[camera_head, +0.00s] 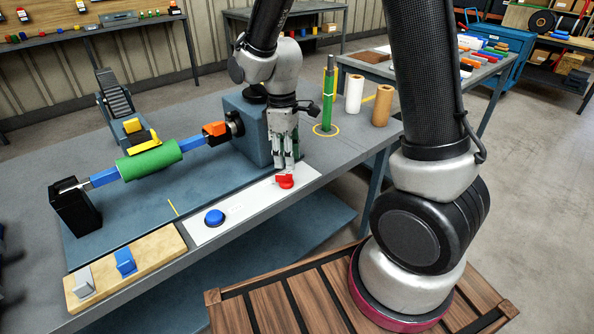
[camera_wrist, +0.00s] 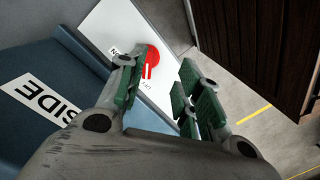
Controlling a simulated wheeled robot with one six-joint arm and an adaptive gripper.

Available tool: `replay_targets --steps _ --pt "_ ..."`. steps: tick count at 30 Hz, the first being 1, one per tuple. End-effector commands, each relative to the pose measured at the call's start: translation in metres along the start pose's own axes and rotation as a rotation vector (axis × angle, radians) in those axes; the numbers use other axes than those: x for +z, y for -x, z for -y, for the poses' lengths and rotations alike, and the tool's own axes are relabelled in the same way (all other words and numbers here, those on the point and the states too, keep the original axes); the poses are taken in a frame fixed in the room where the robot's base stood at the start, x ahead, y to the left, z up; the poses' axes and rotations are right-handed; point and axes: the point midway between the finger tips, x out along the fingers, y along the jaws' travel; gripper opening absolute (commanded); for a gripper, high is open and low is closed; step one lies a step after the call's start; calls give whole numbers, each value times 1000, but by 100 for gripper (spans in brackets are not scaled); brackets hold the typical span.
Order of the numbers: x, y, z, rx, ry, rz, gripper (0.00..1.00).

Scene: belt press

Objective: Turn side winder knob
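A red knob (camera_head: 285,182) sits on the white control panel (camera_head: 245,207) at the table's front edge. It also shows in the wrist view (camera_wrist: 152,56), with printed lettering beside it. My gripper (camera_head: 287,163) points down just above and behind the knob. In the wrist view its green-padded fingers (camera_wrist: 158,72) are apart with nothing between them. The left finger overlaps the knob's edge in the picture; I cannot tell whether it touches. The blue housing beside it bears a label reading "SIDE" (camera_wrist: 38,98).
A blue button (camera_head: 214,217) is on the same panel, left of the knob. A wooden board (camera_head: 128,268) with two small levers lies farther left. A green roller (camera_head: 149,161) lies behind. A green post (camera_head: 328,98) and white and brown rolls stand to the right.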

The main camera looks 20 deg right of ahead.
Motion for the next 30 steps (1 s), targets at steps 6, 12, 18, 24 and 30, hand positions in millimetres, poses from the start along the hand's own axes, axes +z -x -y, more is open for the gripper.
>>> replay_targets --steps 6,12,18,24,30 --pt "-17 5 -11 48 172 -64 35" --pt "-17 -22 -12 45 181 -59 35" --pt "-20 -54 -13 45 180 -60 35" --pt "-21 -69 -14 47 179 -62 35" --pt "-21 -70 -14 48 178 -63 35"
